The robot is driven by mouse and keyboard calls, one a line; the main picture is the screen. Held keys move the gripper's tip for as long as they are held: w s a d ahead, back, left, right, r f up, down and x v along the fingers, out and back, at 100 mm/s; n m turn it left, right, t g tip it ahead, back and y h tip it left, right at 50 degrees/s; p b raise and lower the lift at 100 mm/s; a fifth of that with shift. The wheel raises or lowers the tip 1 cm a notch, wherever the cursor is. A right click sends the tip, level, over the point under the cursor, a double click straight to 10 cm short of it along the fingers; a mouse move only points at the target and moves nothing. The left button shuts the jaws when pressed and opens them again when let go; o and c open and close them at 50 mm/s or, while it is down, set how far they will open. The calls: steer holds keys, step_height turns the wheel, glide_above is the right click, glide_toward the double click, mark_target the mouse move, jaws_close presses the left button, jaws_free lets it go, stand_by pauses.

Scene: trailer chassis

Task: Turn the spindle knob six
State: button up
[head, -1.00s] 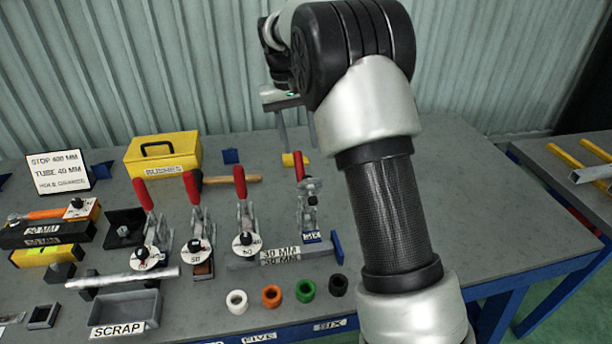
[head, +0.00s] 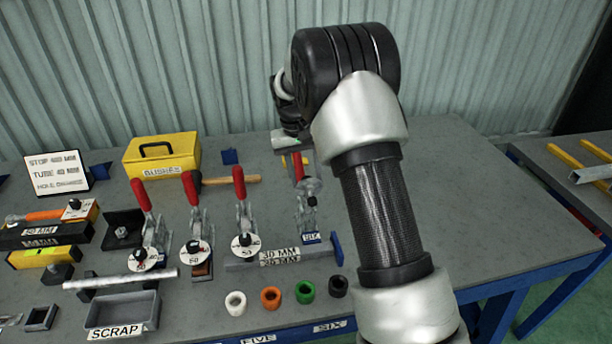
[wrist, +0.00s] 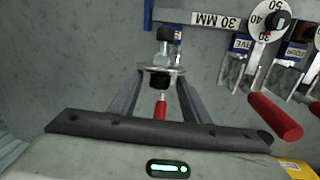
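The clamp marked SIX (head: 309,222) stands on the bench at the right end of the clamp row, its blue SIX label at its foot. In the wrist view a dark knob-like part (wrist: 158,82) lies below a pale round plate on this clamp; I take it for the spindle knob. My gripper (head: 299,178) is above and behind the clamp. In the wrist view my gripper (wrist: 162,74) has its fingers apart, one on each side of the knob and the red handle (wrist: 160,110). Whether either finger touches the knob cannot be told.
Other clamps with red handles (head: 240,185) and white dials stand to the left. A 30 MM bar (head: 285,259) lies before clamp six. Several coloured rings (head: 270,297) sit near the front edge. A scrap tray (head: 121,309) and yellow box (head: 162,155) are left. The bench's right part is clear.

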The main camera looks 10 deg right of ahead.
steer(key=c, duration=1)
